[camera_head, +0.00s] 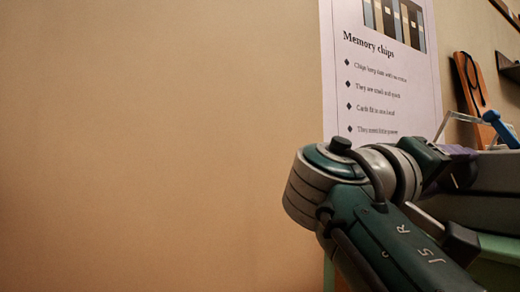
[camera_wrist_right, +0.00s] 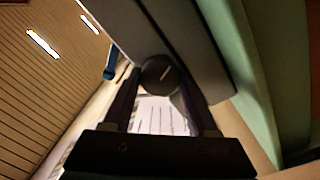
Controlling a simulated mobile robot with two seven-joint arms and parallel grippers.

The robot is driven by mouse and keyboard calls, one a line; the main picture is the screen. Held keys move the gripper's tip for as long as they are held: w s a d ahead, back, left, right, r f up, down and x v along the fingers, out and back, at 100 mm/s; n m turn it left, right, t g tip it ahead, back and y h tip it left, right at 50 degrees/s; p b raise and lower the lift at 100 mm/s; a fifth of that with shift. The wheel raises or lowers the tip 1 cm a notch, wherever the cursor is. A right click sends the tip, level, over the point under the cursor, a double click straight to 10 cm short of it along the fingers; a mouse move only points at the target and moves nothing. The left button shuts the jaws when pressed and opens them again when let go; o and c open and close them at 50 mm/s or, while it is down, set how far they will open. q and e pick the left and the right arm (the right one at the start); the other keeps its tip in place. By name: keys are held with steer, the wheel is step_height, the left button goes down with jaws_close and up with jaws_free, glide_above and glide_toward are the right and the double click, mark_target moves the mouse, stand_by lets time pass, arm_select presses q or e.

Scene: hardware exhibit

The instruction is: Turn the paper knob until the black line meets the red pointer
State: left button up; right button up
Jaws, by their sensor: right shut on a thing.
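In the right wrist view a dark round knob (camera_wrist_right: 158,72) with a short pale line on its face sits between the two fingers of my right gripper (camera_wrist_right: 160,88). The gripper is shut on this knob. The knob is beside a long dark grey panel (camera_wrist_right: 205,45). I see no black line and no red pointer in either view. In the head view my right arm comes in from the lower right, and its gripper (camera_head: 462,166) reaches a grey housing (camera_head: 497,172); the knob is hidden there. My left gripper is not in view.
A white "Memory chips" poster (camera_head: 380,75) hangs on the tan wall behind my right arm. An orange board (camera_head: 472,85) with a black cord and a blue object (camera_head: 500,128) are at the right. A green surface (camera_head: 497,248) lies below the housing. The left side is clear.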

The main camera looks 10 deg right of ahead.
steer(key=shift+n+p, duration=0.75)
steer(key=shift+n, duration=0.05)
steer(key=shift+f, duration=0.1)
steer(key=o, duration=1.4)
